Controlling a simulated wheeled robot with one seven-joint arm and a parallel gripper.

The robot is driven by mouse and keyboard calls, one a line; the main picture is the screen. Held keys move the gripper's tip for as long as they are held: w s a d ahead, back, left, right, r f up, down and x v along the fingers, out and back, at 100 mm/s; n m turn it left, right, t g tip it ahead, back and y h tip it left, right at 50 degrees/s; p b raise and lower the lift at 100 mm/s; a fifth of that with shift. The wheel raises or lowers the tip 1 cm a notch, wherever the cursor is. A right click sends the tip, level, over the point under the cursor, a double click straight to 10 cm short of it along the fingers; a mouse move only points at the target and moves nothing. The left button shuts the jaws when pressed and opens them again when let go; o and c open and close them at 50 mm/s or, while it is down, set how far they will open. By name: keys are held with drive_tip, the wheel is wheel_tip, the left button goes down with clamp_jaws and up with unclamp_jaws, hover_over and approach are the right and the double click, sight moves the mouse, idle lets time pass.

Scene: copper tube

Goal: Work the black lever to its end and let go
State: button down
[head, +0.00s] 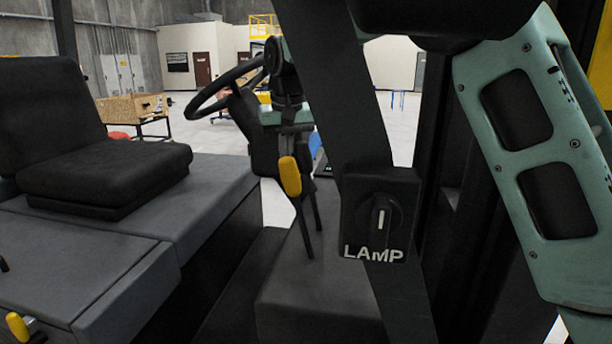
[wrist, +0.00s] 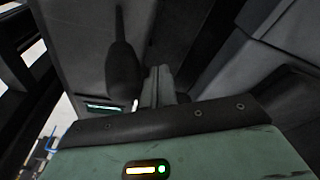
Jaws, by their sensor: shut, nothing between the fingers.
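The black lever (wrist: 122,68) shows in the wrist view as a dark, rounded grip with a thinner stem running toward the top. My gripper (wrist: 158,72) is just right of the grip in that view, its two fingers together and empty. A narrow gap shows between fingers and grip; whether they touch lower down I cannot tell. In the head view a yellow-handled lever (head: 289,176) stands below the steering wheel, with dark stems close by.
The steering wheel (head: 225,90) is behind and left. A black seat (head: 95,165) stands at left on a grey base. A LAMP switch panel (head: 380,215) sits on a dark post (head: 345,110) in front. Another yellow-ended lever (head: 18,327) is at lower left.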

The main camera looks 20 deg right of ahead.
drive_tip(key=shift+w+a+p, duration=0.6)
drive_tip(key=shift+a+p, duration=0.2)
drive_tip(key=shift+a, duration=0.15)
drive_tip(key=shift+w+a+p, duration=0.6)
drive_tip(key=shift+a+p, duration=0.15)
drive_tip(key=shift+a, duration=0.2)
drive_tip(key=w+p+v, duration=0.1)
drive_tip(key=p+v, duration=0.6)
drive_tip(key=shift+w+r, duration=0.2)
drive_tip(key=shift+r, duration=0.4)
drive_tip(key=shift+d, duration=0.1)
